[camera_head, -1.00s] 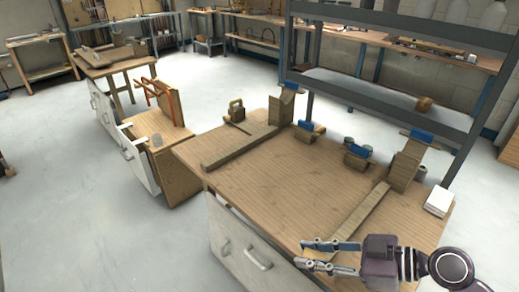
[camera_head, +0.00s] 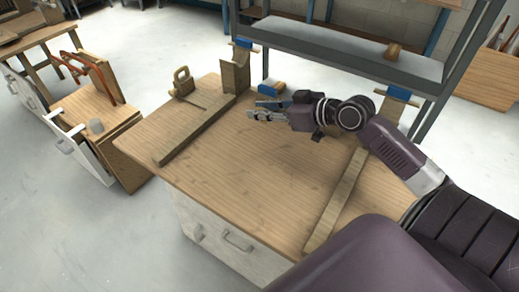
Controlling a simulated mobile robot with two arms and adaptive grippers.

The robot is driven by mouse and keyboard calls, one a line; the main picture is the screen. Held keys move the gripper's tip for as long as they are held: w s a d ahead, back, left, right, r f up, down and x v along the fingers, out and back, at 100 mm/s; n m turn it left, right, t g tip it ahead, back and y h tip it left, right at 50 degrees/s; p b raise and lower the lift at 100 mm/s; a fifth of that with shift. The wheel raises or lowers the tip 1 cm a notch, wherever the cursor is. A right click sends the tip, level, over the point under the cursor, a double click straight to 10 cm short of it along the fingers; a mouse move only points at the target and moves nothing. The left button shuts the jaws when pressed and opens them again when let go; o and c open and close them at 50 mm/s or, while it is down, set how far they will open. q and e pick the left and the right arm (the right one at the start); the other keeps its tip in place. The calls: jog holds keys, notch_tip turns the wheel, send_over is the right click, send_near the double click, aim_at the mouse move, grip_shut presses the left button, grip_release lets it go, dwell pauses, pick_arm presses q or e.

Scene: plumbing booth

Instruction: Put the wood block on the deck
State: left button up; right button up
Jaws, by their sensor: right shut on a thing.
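My right gripper (camera_head: 258,110) is low over the far middle of the wooden bench top (camera_head: 235,150), its fingers pointing left. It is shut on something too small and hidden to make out. A blue-and-tan piece (camera_head: 270,87) is on the bench just beyond the fingers. My right forearm hides the far right part of the bench. My left gripper is not in view.
Long wooden strips lie along the bench's left (camera_head: 190,135) and right (camera_head: 335,200). An upright wood piece (camera_head: 235,72) and a padlock-shaped piece (camera_head: 182,83) stand at the far left. The shelf's posts rise behind. The bench's middle is clear.

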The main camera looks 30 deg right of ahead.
notch_tip(320, 180, down, 15)
jog(key=shift+r+b, duration=0.2)
jog(key=shift+b, duration=0.4)
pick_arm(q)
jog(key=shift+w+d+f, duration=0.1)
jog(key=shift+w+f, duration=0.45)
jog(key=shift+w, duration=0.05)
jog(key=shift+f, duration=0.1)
pick_arm(e)
jog(key=shift+f, duration=0.15)
jog(key=shift+f+b, duration=0.35)
jog(key=shift+b, duration=0.3)
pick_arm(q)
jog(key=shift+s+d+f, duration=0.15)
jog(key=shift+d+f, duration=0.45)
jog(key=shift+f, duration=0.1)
pick_arm(e)
jog(key=shift+f, duration=0.1)
jog(key=o, duration=0.8)
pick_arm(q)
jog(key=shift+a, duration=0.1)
pick_arm(e)
jog(key=shift+o, duration=0.2)
